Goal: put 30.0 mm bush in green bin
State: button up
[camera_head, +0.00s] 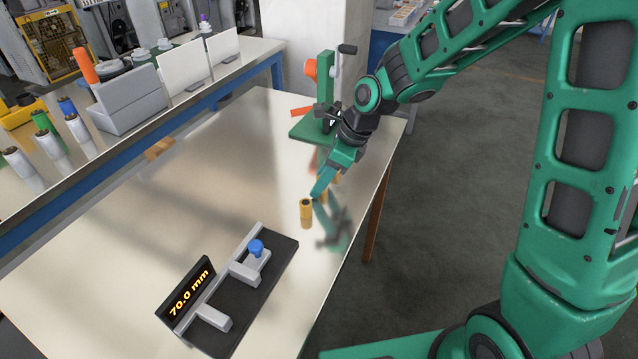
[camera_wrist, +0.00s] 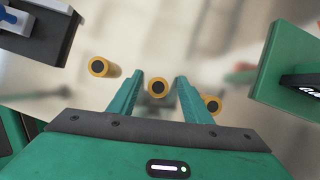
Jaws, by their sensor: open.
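Several short yellow bushes with dark bores stand on the table. In the wrist view one bush (camera_wrist: 157,88) is between the fingertips of my gripper (camera_wrist: 157,80), another (camera_wrist: 98,67) is to the left, and a third (camera_wrist: 211,104) is beside the right finger, partly hidden. My gripper is open and shows gaps on both sides of the middle bush. In the head view my gripper (camera_head: 318,192) points down at the table, just right of a bush (camera_head: 306,210); other yellow shows behind it. Bush sizes cannot be read. No green bin is seen.
A black measuring gauge (camera_head: 236,293) with a blue knob (camera_head: 256,248) and a display (camera_head: 190,290) reading 70.0 mm lies at the table's front; its jaws look empty. A green hand-crank device (camera_head: 325,85) stands behind my gripper. The table's left-middle is clear.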

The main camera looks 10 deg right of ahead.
grip_shut()
jog(key=shift+r, duration=0.1)
